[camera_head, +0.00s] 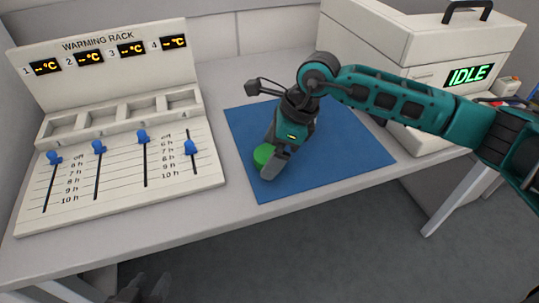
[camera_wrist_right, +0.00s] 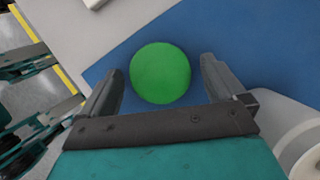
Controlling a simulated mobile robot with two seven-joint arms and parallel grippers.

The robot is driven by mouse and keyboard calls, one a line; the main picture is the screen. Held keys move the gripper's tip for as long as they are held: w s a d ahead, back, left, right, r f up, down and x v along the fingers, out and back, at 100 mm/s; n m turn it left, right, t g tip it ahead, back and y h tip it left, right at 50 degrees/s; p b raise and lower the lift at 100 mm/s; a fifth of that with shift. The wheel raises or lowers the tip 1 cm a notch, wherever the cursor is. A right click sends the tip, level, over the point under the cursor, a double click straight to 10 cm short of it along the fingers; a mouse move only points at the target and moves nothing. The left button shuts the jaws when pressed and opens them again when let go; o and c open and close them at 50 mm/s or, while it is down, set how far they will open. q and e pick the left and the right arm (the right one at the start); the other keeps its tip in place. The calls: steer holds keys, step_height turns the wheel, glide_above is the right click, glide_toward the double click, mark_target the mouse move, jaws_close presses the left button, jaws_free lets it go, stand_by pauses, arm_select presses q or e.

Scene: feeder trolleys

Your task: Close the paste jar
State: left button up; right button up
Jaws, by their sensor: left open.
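A round green lid (camera_head: 263,156) lies on the blue mat (camera_head: 345,165), near its left edge. It also shows in the right wrist view (camera_wrist_right: 160,73). My right gripper (camera_head: 268,165) points down at it; in the right wrist view its two fingers (camera_wrist_right: 162,85) stand apart on either side of the lid, with gaps. A whitish rounded thing (camera_wrist_right: 305,150) is cut off at the lower right of the right wrist view; I cannot tell whether it is the jar. My left gripper (camera_head: 147,288) is open and empty, low in front of the table edge.
The warming rack (camera_head: 120,60) with several blue sliders stands left of the mat. A white machine (camera_head: 385,45) with a green IDLE display (camera_head: 469,76) stands at the back right. My right arm crosses above the mat. The mat's right part looks clear.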

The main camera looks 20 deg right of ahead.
steer(key=c, duration=0.9)
step_height(320, 180, up, 20)
steer(key=p, duration=0.2)
steer(key=shift+p, duration=0.4)
